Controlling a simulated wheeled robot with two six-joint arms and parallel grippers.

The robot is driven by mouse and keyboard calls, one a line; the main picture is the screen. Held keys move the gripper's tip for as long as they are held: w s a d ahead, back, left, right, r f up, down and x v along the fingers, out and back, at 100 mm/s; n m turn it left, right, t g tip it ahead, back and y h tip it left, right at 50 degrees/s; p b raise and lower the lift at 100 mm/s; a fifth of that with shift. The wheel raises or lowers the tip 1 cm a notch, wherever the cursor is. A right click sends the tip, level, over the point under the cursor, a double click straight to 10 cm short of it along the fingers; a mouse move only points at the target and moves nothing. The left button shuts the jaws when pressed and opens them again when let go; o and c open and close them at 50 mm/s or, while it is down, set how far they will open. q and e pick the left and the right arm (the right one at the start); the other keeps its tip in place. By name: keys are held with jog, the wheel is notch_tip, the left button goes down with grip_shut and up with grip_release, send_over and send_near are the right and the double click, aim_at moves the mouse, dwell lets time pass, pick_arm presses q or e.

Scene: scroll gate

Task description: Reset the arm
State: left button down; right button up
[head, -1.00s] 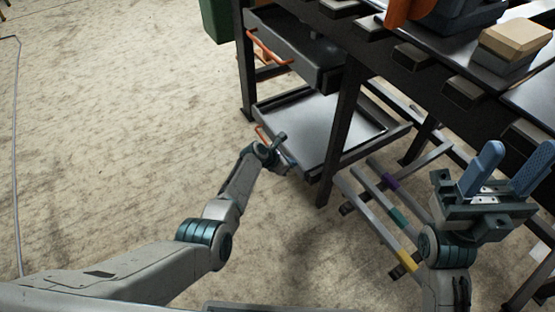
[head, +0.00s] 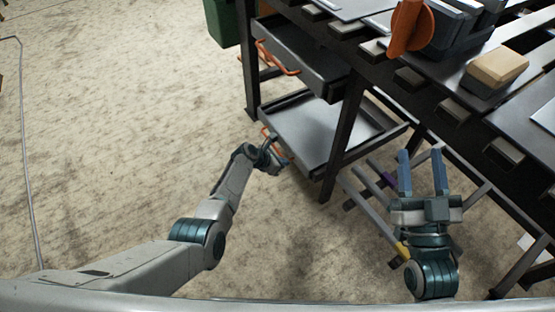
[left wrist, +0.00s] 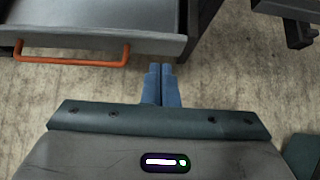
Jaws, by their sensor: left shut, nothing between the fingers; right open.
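My left arm reaches from the lower left in the head view. Its gripper (head: 279,157) is beside the front of the low open drawer, partly hidden by its own wrist. In the left wrist view the two blue fingers (left wrist: 161,85) are together with nothing between them, over bare floor, right of an orange handle (left wrist: 72,53). The handle and fingers are apart in that view. My right gripper (head: 421,174) is at the right in the head view, its blue fingers spread and pointing up the picture, empty, over floor and coloured bars.
The dark bench (head: 345,130) has an upper drawer (head: 310,62) with an orange handle and a lower drawer (head: 322,128), both pulled out. An orange knob (head: 408,28) and a tan block (head: 497,68) are on the bench top.

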pick_arm(q)
jog(key=shift+p+v, duration=0.6)
jog(key=shift+v, duration=0.2)
pick_arm(e)
notch_tip(320, 180, down, 8)
jog(key=a+g, duration=0.1)
jog(key=g, duration=0.4)
jog(key=shift+s+m, duration=0.2)
jog(key=shift+m, duration=0.1)
